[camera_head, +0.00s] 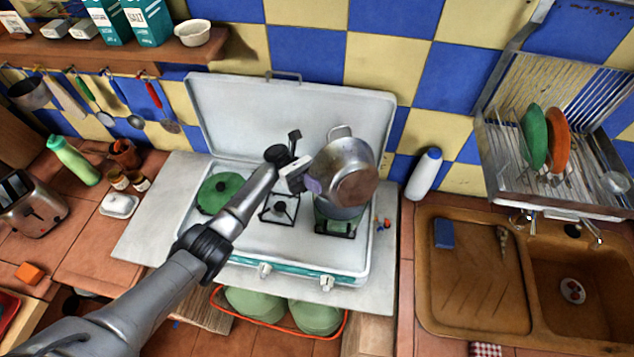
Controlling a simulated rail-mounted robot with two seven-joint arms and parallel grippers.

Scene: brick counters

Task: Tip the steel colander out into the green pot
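The steel colander (347,170) is held over the right side of the white stove, strongly tilted with its brownish underside towards me. My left gripper (300,178) is at its left side, apparently shut on the colander's handle; the fingertips are small and partly hidden. The green pot (336,226) stands on the right burner directly below the colander, which hides most of it, including its opening. The colander's contents and the pot's inside are hidden from this view. My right gripper is not in view.
The white stove (290,248) has a raised lid behind it. A round green lid (220,192) lies on the left burner. Small coloured bits (383,225) lie right of the pot. A white bottle (424,175) stands farther right, before the sink (470,315) and dish rack (510,180).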

